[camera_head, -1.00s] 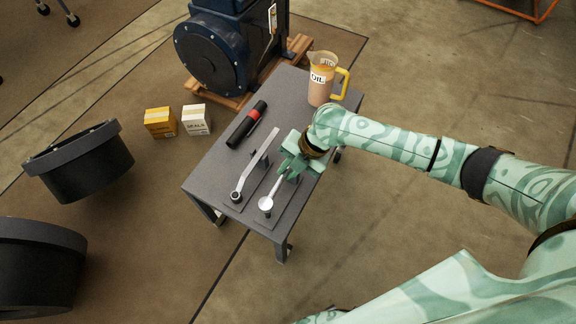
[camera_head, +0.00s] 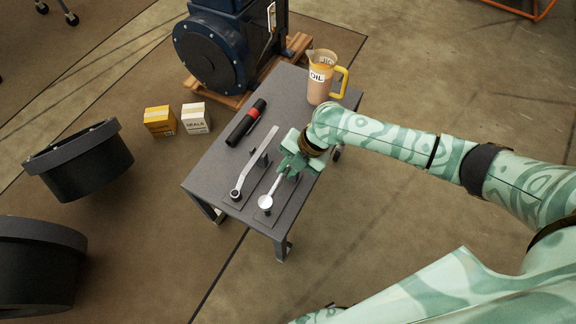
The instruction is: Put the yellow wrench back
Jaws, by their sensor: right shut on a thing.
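My right gripper (camera_head: 288,170) is over the right side of the grey table (camera_head: 212,160), shut on a silver tool (camera_head: 266,202). The tool has a round, disc-like head and a thin shaft pointing up and right into the jaws; its far end is hidden by the gripper. It lies over a dark flat plate (camera_head: 285,208) on the table; I cannot tell whether it touches the plate. A long silver wrench (camera_head: 239,188) lies just to its left on another plate. I see no yellow colour on either tool. My left gripper is not in view.
A black and red flashlight-like cylinder (camera_head: 241,128) lies on the table, left of the tools. A jug labelled OIL (camera_head: 319,82) stands at the table's far end. Two small boxes (camera_head: 160,121) and black tubs (camera_head: 80,165) are on the floor at left. A dark blue machine (camera_head: 212,55) stands behind.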

